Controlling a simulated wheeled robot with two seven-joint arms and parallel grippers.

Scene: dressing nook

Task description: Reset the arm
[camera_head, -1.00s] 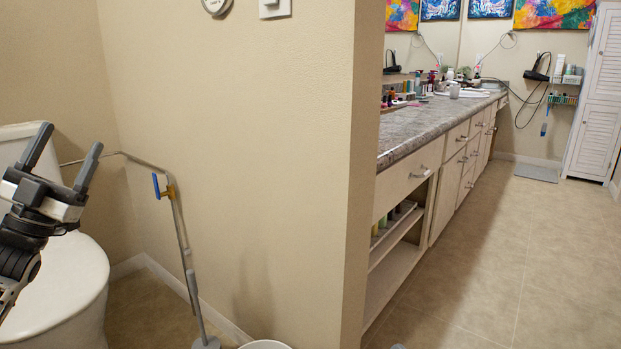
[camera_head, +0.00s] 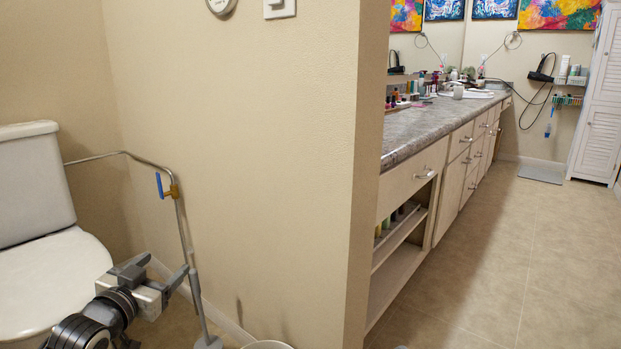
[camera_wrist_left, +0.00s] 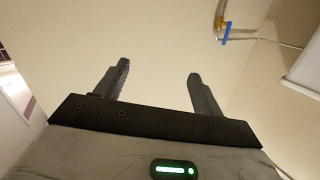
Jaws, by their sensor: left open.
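My left gripper (camera_head: 160,275) is low at the left of the head view, in front of the toilet and the metal pipe. Its two fingers are apart and nothing is between them. In the left wrist view the open fingers (camera_wrist_left: 158,92) point towards a plain beige wall. My right gripper is not in view.
A white toilet (camera_head: 45,285) stands at the left. A bent metal pipe (camera_head: 183,235) with a blue handle (camera_head: 160,186) runs along the wall (camera_head: 240,150). A long counter (camera_head: 425,132) stands beyond the wall's corner. The tiled floor (camera_head: 500,250) at the right is clear.

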